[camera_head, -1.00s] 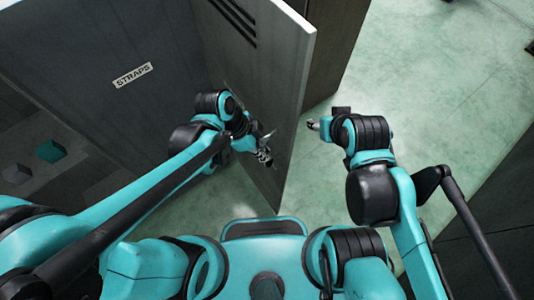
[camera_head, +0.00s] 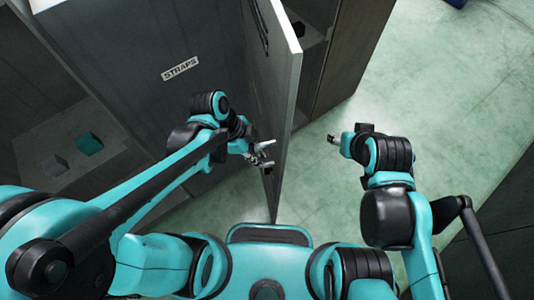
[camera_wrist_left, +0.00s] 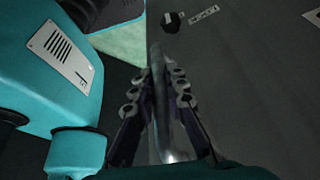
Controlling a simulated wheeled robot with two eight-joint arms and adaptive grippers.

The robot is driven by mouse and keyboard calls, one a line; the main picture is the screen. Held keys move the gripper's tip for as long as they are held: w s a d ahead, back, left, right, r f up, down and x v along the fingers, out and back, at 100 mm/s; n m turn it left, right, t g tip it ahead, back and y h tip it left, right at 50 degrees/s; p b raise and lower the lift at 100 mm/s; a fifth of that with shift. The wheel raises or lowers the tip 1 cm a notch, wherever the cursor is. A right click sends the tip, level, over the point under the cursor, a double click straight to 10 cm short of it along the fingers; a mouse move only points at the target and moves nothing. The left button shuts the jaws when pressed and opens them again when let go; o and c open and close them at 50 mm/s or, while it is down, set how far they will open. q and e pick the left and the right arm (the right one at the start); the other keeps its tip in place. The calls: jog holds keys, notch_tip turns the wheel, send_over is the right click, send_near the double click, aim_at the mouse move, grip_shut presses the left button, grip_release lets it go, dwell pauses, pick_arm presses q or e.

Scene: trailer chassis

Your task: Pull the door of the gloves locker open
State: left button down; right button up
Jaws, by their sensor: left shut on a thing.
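The locker door (camera_head: 283,80) is a grey panel standing open, seen nearly edge-on in the head view. Its slotted face is turned to the left. My left gripper (camera_head: 264,152) is at that face near the door's free lower end. In the left wrist view its fingers (camera_wrist_left: 157,85) are shut on a pale upright handle bar (camera_wrist_left: 165,125). A small label plate (camera_wrist_left: 203,15) and a dark knob show on the panel there; the label is not legible. My right gripper (camera_head: 335,138) is right of the door, apart from it, and its jaws are too small to read.
A locker front marked STRAPS (camera_head: 181,68) is left of the door. An open compartment (camera_head: 313,40) shows behind the door. A teal block (camera_head: 89,143) and a grey block (camera_head: 54,165) lie in a bay at left. Green floor (camera_head: 440,90) is clear at right.

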pick_arm(q)
jog(key=shift+a, duration=0.35)
jog(key=c, duration=1.5)
grip_release()
jog(key=shift+c, duration=0.2)
jog(key=v, duration=1.2)
jog(key=shift+f, duration=0.1)
